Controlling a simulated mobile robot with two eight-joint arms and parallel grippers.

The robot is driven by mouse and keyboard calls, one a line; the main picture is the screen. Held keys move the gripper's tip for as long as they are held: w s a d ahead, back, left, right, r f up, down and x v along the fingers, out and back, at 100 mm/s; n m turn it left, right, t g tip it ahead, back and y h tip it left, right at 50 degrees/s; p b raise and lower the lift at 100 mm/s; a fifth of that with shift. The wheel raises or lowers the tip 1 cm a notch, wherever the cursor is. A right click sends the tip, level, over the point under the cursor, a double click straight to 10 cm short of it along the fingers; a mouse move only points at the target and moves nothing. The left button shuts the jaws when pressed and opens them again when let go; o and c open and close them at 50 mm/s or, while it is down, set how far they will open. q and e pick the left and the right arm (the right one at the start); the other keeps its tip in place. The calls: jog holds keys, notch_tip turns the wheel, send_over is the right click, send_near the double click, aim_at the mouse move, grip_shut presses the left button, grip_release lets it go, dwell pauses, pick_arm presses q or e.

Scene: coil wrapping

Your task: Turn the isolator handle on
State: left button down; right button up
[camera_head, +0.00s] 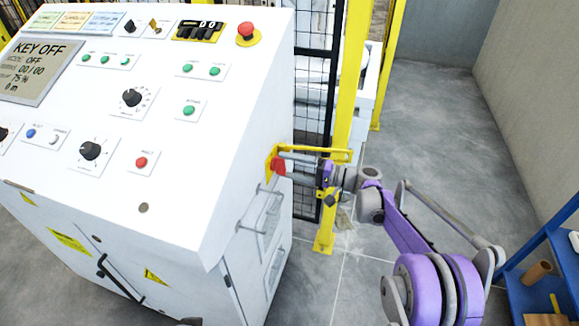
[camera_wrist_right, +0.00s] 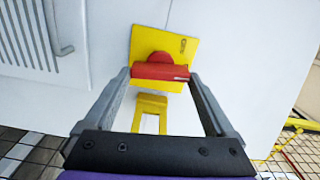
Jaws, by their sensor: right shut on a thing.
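The red isolator handle (camera_head: 278,166) sits on a yellow plate on the right side wall of the white control cabinet (camera_head: 215,195). In the right wrist view the handle (camera_wrist_right: 160,72) is a red bar lying crosswise in front of a round red hub, on the yellow plate (camera_wrist_right: 180,47). My right gripper (camera_head: 285,167) reaches it from the right and is shut on the handle. In the wrist view the two grey fingertips of my right gripper (camera_wrist_right: 160,76) stand at the two ends of the bar. My left gripper is not in view.
A yellow bracket (camera_wrist_right: 150,108) projects below the handle in the wrist view. A yellow post (camera_head: 350,90) and black mesh fence (camera_head: 313,70) stand close behind my right gripper. A blue shelf (camera_head: 545,255) is at the right edge. Grey floor lies open between.

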jog(key=shift+m, duration=0.6)
jog(key=o, duration=1.1)
jog(key=shift+c, duration=0.2)
jog(key=v, duration=1)
jog(key=shift+s+d, duration=0.15)
jog(key=shift+d, duration=0.25)
